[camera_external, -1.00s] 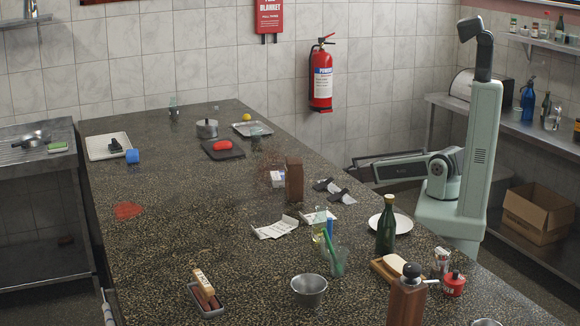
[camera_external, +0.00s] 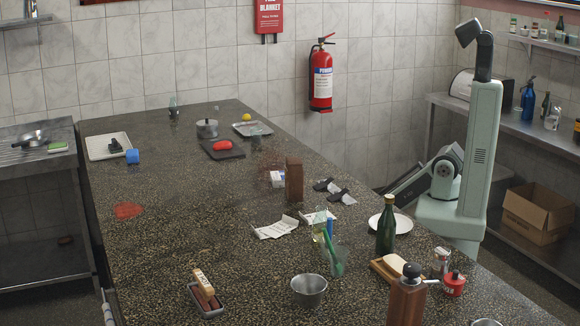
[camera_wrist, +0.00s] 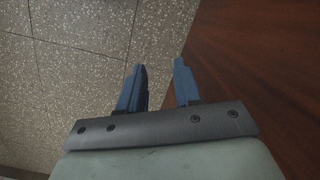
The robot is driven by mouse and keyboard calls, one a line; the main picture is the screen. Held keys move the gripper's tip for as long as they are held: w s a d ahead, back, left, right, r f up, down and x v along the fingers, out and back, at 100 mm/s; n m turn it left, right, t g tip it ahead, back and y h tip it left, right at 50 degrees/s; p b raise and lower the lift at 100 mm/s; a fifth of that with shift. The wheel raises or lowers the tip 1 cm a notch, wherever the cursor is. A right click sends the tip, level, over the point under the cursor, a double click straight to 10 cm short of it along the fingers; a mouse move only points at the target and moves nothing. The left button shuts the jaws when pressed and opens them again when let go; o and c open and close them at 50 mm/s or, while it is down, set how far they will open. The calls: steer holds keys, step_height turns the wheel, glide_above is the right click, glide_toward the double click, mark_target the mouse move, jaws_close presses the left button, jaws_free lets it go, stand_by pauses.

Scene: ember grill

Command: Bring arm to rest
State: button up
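My gripper (camera_wrist: 158,66) shows in the wrist view with its two blue fingers apart and nothing between them. Beneath it is a speckled tiled floor (camera_wrist: 75,60), with a dark red-brown surface (camera_wrist: 260,60) on the right. In the external view my arm slopes down to the left from its shoulder, beside the right edge of the speckled counter (camera_external: 190,210). The gripper end is hidden behind the counter there.
On the counter's near right are a green bottle (camera_external: 386,232), a white plate (camera_external: 403,225), a pepper mill (camera_external: 407,302) and a metal bowl (camera_external: 309,290). A steel side shelf (camera_external: 480,112) and a cardboard box (camera_external: 538,213) stand right of my body.

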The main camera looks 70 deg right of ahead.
steer(key=s+a+n+g, duration=0.1)
steer(key=s+g, duration=0.1)
steer(key=s, duration=0.4)
steer(key=s+a+r+n+g+h, duration=0.1)
steer(key=s+n+g, duration=0.1)
steer(key=s, duration=0.5)
steer(key=shift+a+g, duration=0.2)
steer(key=shift+g, duration=0.2)
